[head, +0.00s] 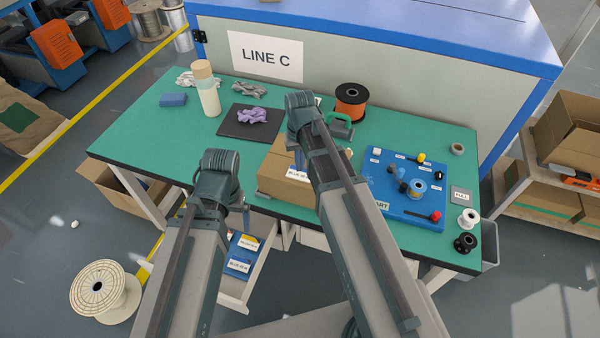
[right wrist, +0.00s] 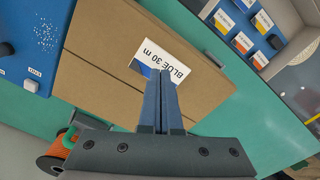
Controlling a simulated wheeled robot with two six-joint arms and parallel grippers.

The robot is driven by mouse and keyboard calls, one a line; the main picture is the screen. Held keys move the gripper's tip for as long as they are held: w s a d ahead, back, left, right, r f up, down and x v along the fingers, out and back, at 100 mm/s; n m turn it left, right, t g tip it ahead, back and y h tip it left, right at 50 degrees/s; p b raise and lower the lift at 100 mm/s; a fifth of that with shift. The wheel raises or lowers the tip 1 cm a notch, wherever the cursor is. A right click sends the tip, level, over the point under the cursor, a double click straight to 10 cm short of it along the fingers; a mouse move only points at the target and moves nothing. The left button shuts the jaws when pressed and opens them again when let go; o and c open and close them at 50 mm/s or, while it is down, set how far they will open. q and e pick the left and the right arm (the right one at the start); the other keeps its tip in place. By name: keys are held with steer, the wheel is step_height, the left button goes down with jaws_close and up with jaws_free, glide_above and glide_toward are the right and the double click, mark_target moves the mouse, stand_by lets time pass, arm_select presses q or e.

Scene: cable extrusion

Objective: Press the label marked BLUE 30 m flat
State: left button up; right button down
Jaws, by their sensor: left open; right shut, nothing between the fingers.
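A closed brown cardboard box (head: 275,172) sits at the front edge of the green table, and fills much of the right wrist view (right wrist: 95,70). A white label reading BLUE 30 m (right wrist: 172,62) lies on its top, with a blue patch at one corner; it also shows in the head view (head: 297,175). My right gripper (right wrist: 160,82) is shut and empty, its fingertips over the label's edge. I cannot tell whether they touch it. My left gripper (head: 230,195) is left of the box, open, its fingers mostly hidden by my arm.
A blue board (head: 400,210) with spools and small parts lies right of the box. An orange cable spool (head: 350,101), a dark mat (head: 240,132) with purple cloth and a bottle (head: 208,95) stand behind. An open drawer (head: 237,290) with labelled cards is below the table's front.

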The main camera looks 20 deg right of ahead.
steer(key=shift+f+b, duration=0.85)
stand_by(0.5)
step_height(320, 180, up, 8)
steer(key=p, duration=0.8)
steer(key=shift+r, duration=0.2)
steer(key=shift+f, duration=0.15)
step_height(320, 180, down, 6)
steer(key=b, duration=0.6)
steer(key=shift+f, duration=0.2)
steer(key=shift+f+b, duration=0.9)
steer(key=shift+b, duration=0.1)
stand_by(1.5)
steer(key=shift+r, duration=0.1)
stand_by(0.5)
